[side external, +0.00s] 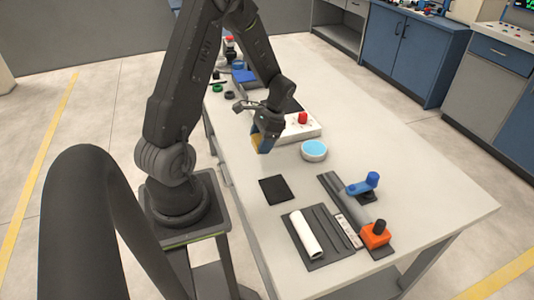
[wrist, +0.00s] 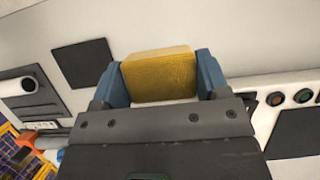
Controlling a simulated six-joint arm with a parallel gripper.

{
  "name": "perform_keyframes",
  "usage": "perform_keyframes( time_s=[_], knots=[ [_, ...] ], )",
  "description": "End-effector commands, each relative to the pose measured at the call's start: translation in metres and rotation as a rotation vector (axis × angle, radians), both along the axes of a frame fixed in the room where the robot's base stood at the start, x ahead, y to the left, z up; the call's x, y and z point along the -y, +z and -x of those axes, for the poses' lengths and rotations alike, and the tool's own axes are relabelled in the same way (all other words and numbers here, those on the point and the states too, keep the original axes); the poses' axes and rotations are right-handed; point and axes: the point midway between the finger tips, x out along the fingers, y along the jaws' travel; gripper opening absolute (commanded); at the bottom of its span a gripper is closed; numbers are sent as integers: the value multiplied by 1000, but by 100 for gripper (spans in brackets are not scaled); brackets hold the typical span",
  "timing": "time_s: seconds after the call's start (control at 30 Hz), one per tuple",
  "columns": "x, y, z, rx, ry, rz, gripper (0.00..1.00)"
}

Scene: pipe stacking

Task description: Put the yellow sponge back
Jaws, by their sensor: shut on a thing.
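My gripper (wrist: 160,82) is shut on the yellow sponge (wrist: 158,70), with one blue finger on each side of it in the wrist view. In the side view my gripper (side external: 262,143) holds the sponge (side external: 260,142) near the table's left edge, beside the white box with the red button; its exact height above the table is hard to tell. A round white container with light blue inside (side external: 314,150) stands to the right of the sponge. A black square mat (side external: 273,190) lies bare on the table nearer the camera, and also shows in the wrist view (wrist: 84,63).
A white box with a red button (side external: 303,128) stands right behind my gripper. A dark mat with a white pipe (side external: 306,235), an orange block (side external: 376,236) and a blue clamp-like part (side external: 364,185) occupy the near end. Table around the bare mat is clear.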

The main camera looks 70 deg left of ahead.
Motion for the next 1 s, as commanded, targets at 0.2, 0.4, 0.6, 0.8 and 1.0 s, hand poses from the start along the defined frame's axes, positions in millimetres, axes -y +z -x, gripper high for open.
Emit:
perform_keyframes(
  time_s=[0.2, 0.4, 0.6, 0.8, 1.0],
  knots=[
    [8, -12, -17, 0, 1, 0, 50],
    [8, -39, -17, -3, 0, 1, 50],
    [8, -52, -17, 0, 1, -2, 50],
    [8, -51, -17, 1, 1, -3, 50],
    [8, -54, -17, 1, 1, -3, 74]
  ],
)
